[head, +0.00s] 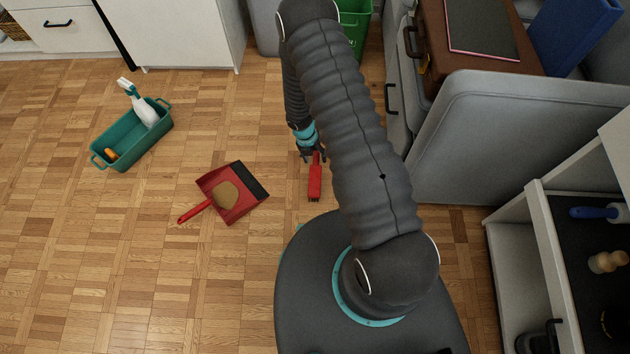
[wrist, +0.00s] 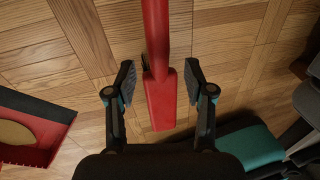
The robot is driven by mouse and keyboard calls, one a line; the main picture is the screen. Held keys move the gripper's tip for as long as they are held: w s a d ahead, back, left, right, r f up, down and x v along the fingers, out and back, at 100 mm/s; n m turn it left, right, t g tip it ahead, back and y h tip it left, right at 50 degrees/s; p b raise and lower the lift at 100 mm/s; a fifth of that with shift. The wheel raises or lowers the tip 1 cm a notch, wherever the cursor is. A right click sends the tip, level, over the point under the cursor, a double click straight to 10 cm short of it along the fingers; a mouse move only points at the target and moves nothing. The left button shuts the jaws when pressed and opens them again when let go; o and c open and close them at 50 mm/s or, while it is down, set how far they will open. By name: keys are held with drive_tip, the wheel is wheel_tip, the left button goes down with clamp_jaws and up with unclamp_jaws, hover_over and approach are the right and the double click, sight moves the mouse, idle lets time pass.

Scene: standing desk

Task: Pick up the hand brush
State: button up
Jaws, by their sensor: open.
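The red hand brush (head: 315,182) lies on the wooden floor, just in front of my base in the head view. In the wrist view the brush (wrist: 162,103) runs from the top edge down to the middle, narrow above and wider below. My gripper (head: 311,156) is over the brush's far, narrow end in the head view. In the wrist view my gripper (wrist: 160,82) is open, with one finger on each side of the brush and gaps between. I cannot tell how high the fingertips are above the floor.
A red dustpan (head: 225,205) with a brown patch in it lies left of the brush. A green caddy (head: 138,148) with a spray bottle stands further left. A grey panel (head: 500,140) and white shelf unit (head: 540,240) stand right.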

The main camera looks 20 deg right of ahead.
sight(315, 160)
drive_tip(key=f, duration=0.3)
drive_tip(key=shift+d+f, duration=0.25)
clamp_jaws()
drive_tip(key=shift+r, duration=0.15)
drive_tip(key=shift+r, duration=0.65)
drive_tip(key=r, duration=0.3)
drive_tip(key=shift+s+d, duration=0.35)
drive_tip(key=shift+s, duration=0.05)
drive_tip(key=s+d+r+b, duration=0.1)
drive_tip(key=s+d+r, duration=0.5)
drive_tip(key=s+d, duration=0.1)
drive_tip(key=shift+s+r+b, duration=0.25)
drive_tip(key=shift+s+b, duration=0.05)
drive_tip(key=shift+s, duration=0.3)
